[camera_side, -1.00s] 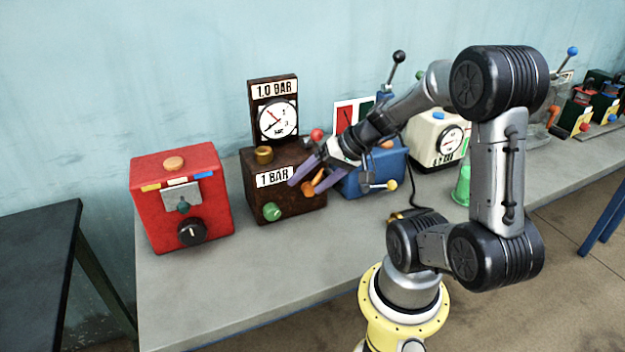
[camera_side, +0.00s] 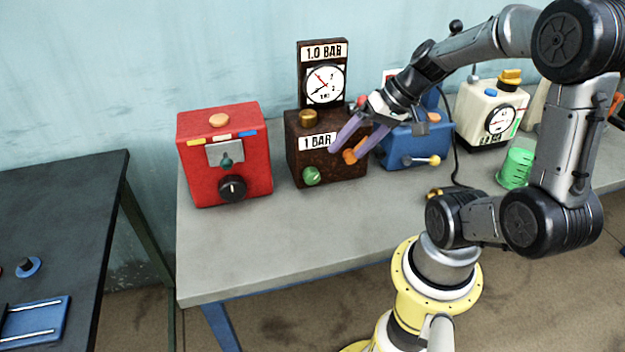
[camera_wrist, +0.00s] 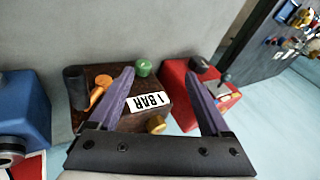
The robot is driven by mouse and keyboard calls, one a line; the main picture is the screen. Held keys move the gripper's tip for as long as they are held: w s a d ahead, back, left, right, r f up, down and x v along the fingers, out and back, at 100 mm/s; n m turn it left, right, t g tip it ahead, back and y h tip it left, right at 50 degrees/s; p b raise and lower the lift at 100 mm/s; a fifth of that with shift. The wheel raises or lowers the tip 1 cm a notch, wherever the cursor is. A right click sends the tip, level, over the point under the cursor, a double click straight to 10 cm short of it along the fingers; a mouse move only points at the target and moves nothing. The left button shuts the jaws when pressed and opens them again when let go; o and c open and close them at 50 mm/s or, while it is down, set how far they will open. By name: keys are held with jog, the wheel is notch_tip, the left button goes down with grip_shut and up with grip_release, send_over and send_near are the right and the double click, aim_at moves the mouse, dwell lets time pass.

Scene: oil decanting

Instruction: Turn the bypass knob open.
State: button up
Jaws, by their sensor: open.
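The pictures do not mark which knob is the bypass. A brown box (camera_side: 345,175) labelled 1 BAR carries a green knob (camera_side: 312,176) low on its front, an orange lever (camera_side: 349,156) to the right and a brass knob (camera_side: 308,118) on top. My gripper (camera_side: 347,153) is open and empty, its two purple fingers in front of the box's right side. In the wrist view the orange lever (camera_wrist: 98,96) lies left of the left finger, and the green knob (camera_wrist: 143,67) sits near that finger's tip. Contact with either is not clear.
A red box (camera_side: 225,150) with a black knob (camera_side: 233,188) stands left of the brown box. A blue box (camera_side: 410,148) with a yellow-tipped lever stands close on the right. A gauge (camera_side: 325,84) rises behind. The bench front (camera_side: 250,250) is clear.

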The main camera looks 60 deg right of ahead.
jog(key=s+a+f+n+g+h, duration=0.1)
jog(key=s+a+f+n+g, duration=0.25)
jog(key=s+n+g, duration=0.35)
jog(key=s+a+f+n+g+h, duration=0.1)
jog(key=s+a+f+n+g, duration=0.2)
jog(key=n, duration=0.7)
jog(key=w+d+r+n+t+h, duration=0.25)
jog(key=w+r+n+h, duration=0.35)
jog(key=n+h, duration=0.9)
jog(key=w+a+r+n+t, duration=0.2)
jog(key=w+a+n+t, duration=0.6)
jog(key=n, duration=0.2)
send_near(311, 179)
jog(key=v, duration=0.5)
jog(key=shift+s+d+r, duration=0.15)
jog(key=shift+s+r, duration=0.05)
jog(key=shift+r, duration=0.15)
jog(key=shift+d+f, duration=0.1)
jog(key=shift+f, duration=0.1)
jog(key=shift+w+d+f, duration=0.1)
jog(key=shift+w+d, duration=0.05)
jog(key=shift+d, duration=0.1)
jog(key=x, duration=1.3)
jog(key=shift+w+a+f, duration=0.1)
jog(key=shift+w, duration=0.05)
